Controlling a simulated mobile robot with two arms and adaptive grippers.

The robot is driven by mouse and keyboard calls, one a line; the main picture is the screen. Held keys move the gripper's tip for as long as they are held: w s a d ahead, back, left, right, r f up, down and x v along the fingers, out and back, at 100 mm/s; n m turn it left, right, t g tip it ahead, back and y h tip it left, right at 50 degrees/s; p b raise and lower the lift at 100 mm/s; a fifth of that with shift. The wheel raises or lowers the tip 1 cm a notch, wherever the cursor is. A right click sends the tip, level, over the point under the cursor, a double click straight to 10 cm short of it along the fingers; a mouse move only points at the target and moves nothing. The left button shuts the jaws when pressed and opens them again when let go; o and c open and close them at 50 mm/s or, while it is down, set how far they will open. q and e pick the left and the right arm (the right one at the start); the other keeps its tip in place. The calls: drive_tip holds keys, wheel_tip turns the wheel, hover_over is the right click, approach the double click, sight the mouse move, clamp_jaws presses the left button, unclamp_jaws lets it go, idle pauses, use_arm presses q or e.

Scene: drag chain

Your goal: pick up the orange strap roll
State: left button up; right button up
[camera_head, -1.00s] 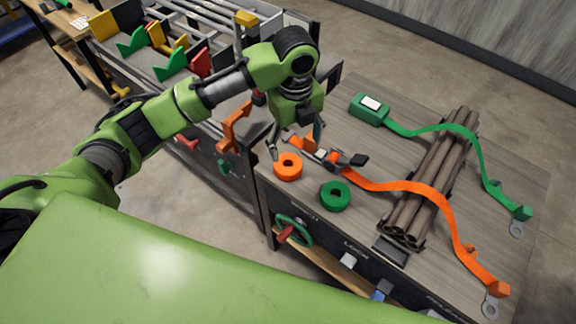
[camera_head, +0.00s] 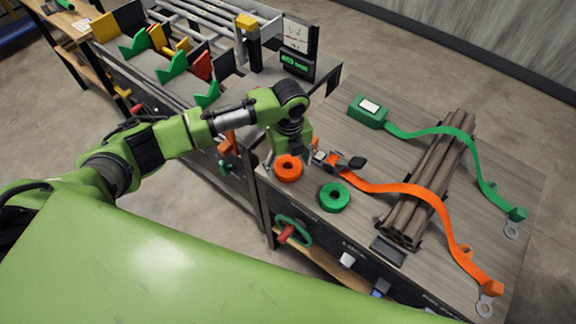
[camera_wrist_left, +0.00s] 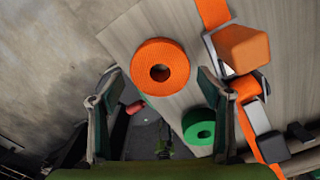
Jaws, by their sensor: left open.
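The orange strap roll (camera_head: 288,169) is a flat ring with a centre hole, lying near the left corner of the wooden table. It also shows in the left wrist view (camera_wrist_left: 160,82), ahead of and between the fingers. My left gripper (camera_wrist_left: 155,92) is open, with a finger on either side of the roll in that view and nothing held. In the head view my left gripper (camera_head: 290,158) hangs low just behind the roll, partly hiding its far side. Whether a finger touches the roll cannot be told. My right gripper is not in view.
A green strap roll (camera_head: 334,197) lies close by. The orange strap (camera_head: 410,188) runs from a ratchet buckle (camera_head: 340,161) beside the gripper over a bundle of pipes (camera_head: 432,180). A green strap (camera_head: 440,132) with a green box (camera_head: 368,111) lies behind. The table's left edge is near.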

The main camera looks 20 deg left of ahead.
use_arm(q)
drive_tip(key=shift+f, duration=0.9)
drive_tip(key=c, duration=1.3)
drive_tip(key=shift+r, duration=0.1)
